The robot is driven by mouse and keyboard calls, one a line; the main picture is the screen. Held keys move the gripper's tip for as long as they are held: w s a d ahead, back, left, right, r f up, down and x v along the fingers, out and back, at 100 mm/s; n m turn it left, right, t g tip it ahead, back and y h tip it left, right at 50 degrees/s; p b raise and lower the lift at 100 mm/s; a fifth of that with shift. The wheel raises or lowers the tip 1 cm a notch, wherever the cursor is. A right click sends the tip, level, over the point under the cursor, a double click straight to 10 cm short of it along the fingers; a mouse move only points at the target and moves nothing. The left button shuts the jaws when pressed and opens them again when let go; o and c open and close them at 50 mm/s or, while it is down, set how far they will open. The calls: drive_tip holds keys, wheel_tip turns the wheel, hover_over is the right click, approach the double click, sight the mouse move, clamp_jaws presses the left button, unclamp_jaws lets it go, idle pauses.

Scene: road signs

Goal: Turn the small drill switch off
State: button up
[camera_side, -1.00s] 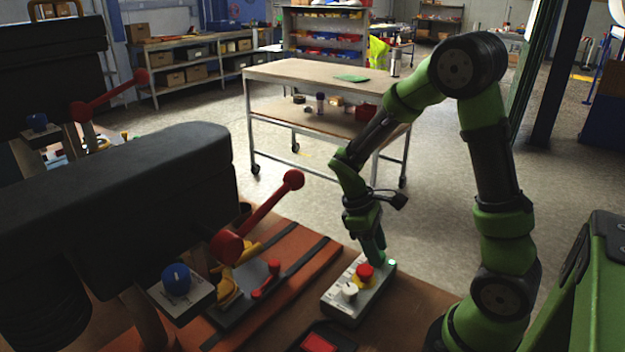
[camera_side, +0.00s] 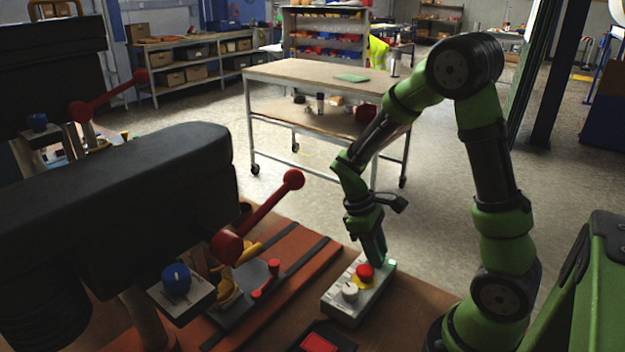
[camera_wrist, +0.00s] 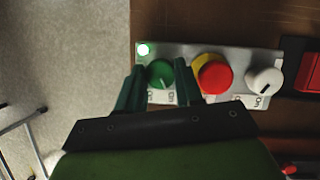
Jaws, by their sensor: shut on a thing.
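A grey control box (camera_side: 340,309) lies on the bench, and it also shows in the wrist view (camera_wrist: 229,60). It carries a green knob (camera_wrist: 160,73), a red mushroom button (camera_wrist: 214,75) on a yellow collar, and a white knob (camera_wrist: 264,81). A green lamp (camera_wrist: 143,49) is lit at the box corner. My gripper (camera_wrist: 158,77) is shut on the green knob, one finger on each side. The knob has a pale pointer line. In the side view my gripper (camera_side: 378,257) points down behind the red button and hides the green knob.
A drill press with a red-balled lever (camera_side: 268,208) and a blue knob (camera_side: 176,279) stands at the left. A red item (camera_side: 319,343) lies at the front of the bench, near the box. A wheeled table (camera_side: 300,72) stands behind.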

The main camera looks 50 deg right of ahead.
drive_tip(key=m+y, duration=0.2)
drive_tip(key=m, duration=0.3)
drive_tip(key=shift+d+m, duration=0.15)
drive_tip(key=shift+m, duration=0.15)
drive_tip(key=m+y, duration=0.1)
drive_tip(key=m, duration=0.1)
drive_tip(key=m+t+y, duration=0.1)
drive_tip(key=m, duration=0.2)
drive_tip(key=shift+d+m, duration=0.15)
drive_tip(key=shift+m, duration=0.15)
idle(0.3)
drive_tip(key=o, duration=0.7)
drive_tip(key=shift+o, duration=0.2)
drive_tip(key=v, duration=1.7)
drive_tip(key=shift+s, duration=0.3)
drive_tip(key=shift+d, duration=0.2)
